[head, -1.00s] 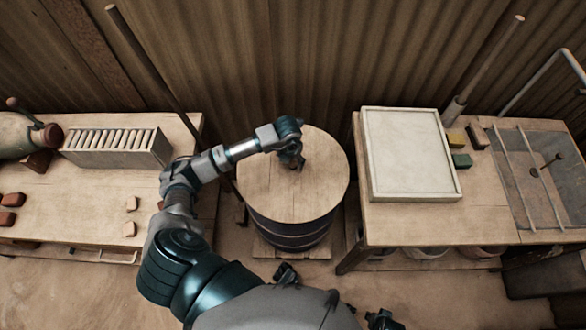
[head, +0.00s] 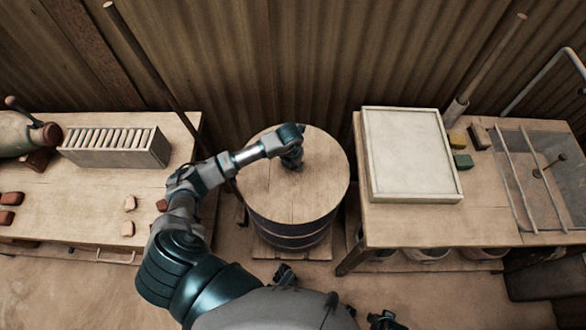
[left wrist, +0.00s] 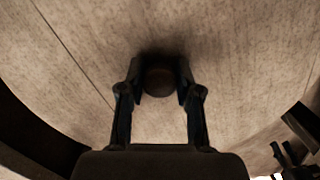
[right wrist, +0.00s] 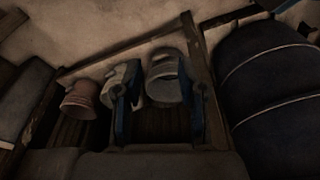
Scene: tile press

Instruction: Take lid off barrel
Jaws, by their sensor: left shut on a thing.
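The barrel (head: 292,233) is dark with pale hoops and stands upright between two benches. Its round wooden lid (head: 315,195) lies flat over the top. It fills most of the left wrist view (left wrist: 230,50). My left gripper (head: 293,166) is above the middle of the lid, pointing down. In the left wrist view its fingers (left wrist: 160,88) are closed around the lid's round dark knob (left wrist: 160,80). No gap between lid and barrel rim can be made out. My right gripper (right wrist: 158,92) is open and empty, with the dark barrel side (right wrist: 265,85) at right.
The left bench (head: 70,215) carries a rack of tiles (head: 115,147). The right bench (head: 430,225) holds a pale framed board (head: 408,150) and a basin (head: 545,180). Both flank the barrel closely. A corrugated wall (head: 290,60) stands behind. A pole (head: 150,75) leans at the barrel's left.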

